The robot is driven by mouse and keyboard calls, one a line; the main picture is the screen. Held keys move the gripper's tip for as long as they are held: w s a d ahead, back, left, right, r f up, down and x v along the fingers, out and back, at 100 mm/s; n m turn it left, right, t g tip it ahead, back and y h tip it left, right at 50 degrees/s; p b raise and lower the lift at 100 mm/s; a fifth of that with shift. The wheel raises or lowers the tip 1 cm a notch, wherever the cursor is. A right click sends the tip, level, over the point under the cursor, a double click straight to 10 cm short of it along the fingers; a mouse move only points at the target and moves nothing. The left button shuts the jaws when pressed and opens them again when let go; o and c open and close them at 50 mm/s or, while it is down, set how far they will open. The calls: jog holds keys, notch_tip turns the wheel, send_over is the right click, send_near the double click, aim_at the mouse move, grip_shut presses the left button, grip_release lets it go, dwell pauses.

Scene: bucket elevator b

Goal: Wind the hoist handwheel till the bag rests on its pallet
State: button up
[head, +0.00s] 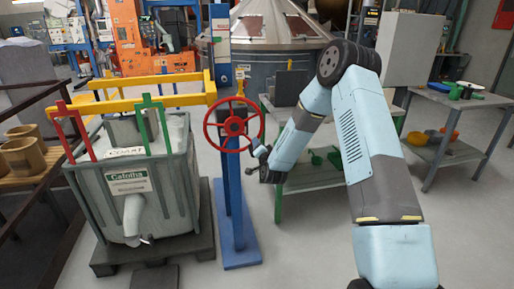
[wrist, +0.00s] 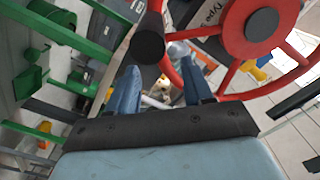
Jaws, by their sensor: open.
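The red handwheel (head: 233,101) is mounted on a blue post (head: 236,225). It fills the upper right of the wrist view (wrist: 262,25), where a dark round crank knob (wrist: 149,46) shows at its left side. The grey bulk bag (head: 168,190) hangs by green and red straps from a yellow frame (head: 150,104), low over a dark pallet (head: 150,259). I cannot tell whether its underside touches the pallet. My gripper (head: 258,157) is at the wheel's lower right. Its blue fingers (wrist: 162,85) are apart and empty, with the knob just beyond their tips.
A green-legged bench (head: 325,178) stands behind my arm, close to the wheel's right. A side table (head: 455,98) with coloured bowls is farther right. A wooden rack (head: 40,176) with brown pots stands left of the bag.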

jog(key=s+d, duration=0.1)
jog(key=s, duration=1.2)
jog(key=shift+s+d, duration=0.35)
jog(key=shift+d, duration=0.05)
jog(key=shift+c, duration=0.4)
jog(key=shift+w, duration=0.1)
jog(key=shift+c, duration=0.7)
jog(key=shift+w+d, duration=0.2)
jog(key=shift+c, duration=0.8)
jog(key=shift+w+d+r+g+y, duration=0.1)
jog(key=shift+w+d+g+y, duration=0.35)
jog(key=shift+y, duration=0.65)
jog(key=c, duration=0.3)
jog(key=y, duration=0.1)
jog(key=d+g+y, duration=0.2)
jog(key=shift+w+d+r, duration=0.15)
jog(key=shift+w+r, duration=0.15)
jog(key=shift+r, duration=0.05)
grip_shut()
jog(key=d+n+g+y, duration=0.1)
jog(key=d+g+y, duration=0.1)
jog(key=d, duration=0.2)
jog(key=w+a+f, duration=0.3)
jog(key=w+a, duration=0.3)
jog(key=a, duration=0.2)
jog(key=shift+w+a+g, duration=0.25)
jog(key=shift+a+g, duration=0.1)
jog(key=shift+a, duration=0.05)
